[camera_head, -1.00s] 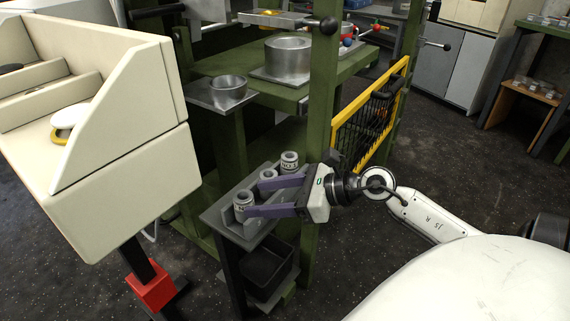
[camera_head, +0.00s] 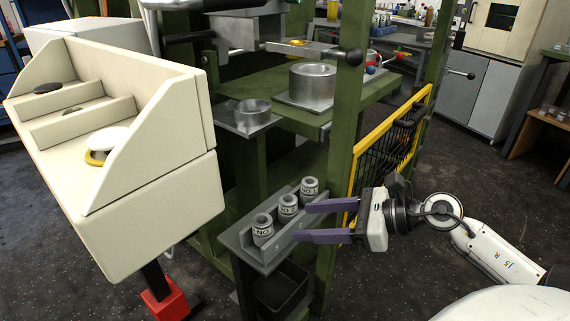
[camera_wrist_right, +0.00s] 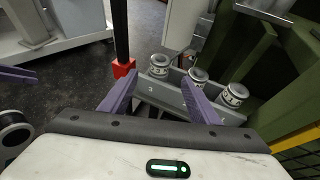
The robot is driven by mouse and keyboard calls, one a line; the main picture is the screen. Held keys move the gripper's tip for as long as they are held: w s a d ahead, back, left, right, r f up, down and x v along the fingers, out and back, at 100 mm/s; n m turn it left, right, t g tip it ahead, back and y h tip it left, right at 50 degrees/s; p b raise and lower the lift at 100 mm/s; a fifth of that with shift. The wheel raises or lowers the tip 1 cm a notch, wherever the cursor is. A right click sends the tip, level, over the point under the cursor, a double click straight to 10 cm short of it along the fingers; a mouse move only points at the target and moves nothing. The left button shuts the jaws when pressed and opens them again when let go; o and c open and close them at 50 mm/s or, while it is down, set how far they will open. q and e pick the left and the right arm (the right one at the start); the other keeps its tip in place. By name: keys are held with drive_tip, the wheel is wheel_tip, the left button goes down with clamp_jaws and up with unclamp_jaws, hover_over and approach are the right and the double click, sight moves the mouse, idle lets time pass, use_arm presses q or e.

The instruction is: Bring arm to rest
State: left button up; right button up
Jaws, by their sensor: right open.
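My right gripper (camera_head: 318,221) is open, with two purple fingers pointing left toward a small grey stand (camera_head: 268,252). Three grey labelled cylinders stand upright in a row on it: the near one (camera_head: 263,230), the middle one (camera_head: 288,207) and the far one (camera_head: 309,188). The fingers are empty and end at the right edge of the stand, close beside the cylinders. In the right wrist view the fingers (camera_wrist_right: 158,98) are spread apart, and the cylinders (camera_wrist_right: 199,77) stand on the stand beyond them. My left gripper is not in the head view.
A cream console (camera_head: 140,220) with compartments stands at left. A green press frame (camera_head: 345,130) rises behind my gripper, with a yellow-edged mesh guard (camera_head: 395,140) beside it. Metal rings (camera_head: 312,84) sit on the green table. Dark floor (camera_head: 480,180) is clear at right.

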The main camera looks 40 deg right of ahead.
drive_tip(key=s+a+f+n+g+h, duration=0.1)
drive_tip(key=s+a+f+n+h, duration=0.15)
drive_tip(key=a+f+n, duration=0.65)
drive_tip(key=s+a+f+n+h, duration=0.1)
drive_tip(key=s+a+f+n, duration=0.35)
drive_tip(key=n, duration=0.85)
drive_tip(key=s+a+f+n+g+h, duration=0.1)
drive_tip(key=s+a+f+n, duration=0.3)
drive_tip(key=f+n, duration=0.5)
use_arm(q)
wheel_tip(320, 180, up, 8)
drive_tip(key=p, duration=1.2)
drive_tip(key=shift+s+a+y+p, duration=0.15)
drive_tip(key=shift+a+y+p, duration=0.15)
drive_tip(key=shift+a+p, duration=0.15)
use_arm(e)
wheel_tip(320, 180, up, 8)
drive_tip(key=a, duration=0.2)
drive_tip(key=shift+s+a+n+g, duration=0.15)
drive_tip(key=shift+s+n+g, duration=0.05)
drive_tip(key=shift+n+g, duration=0.2)
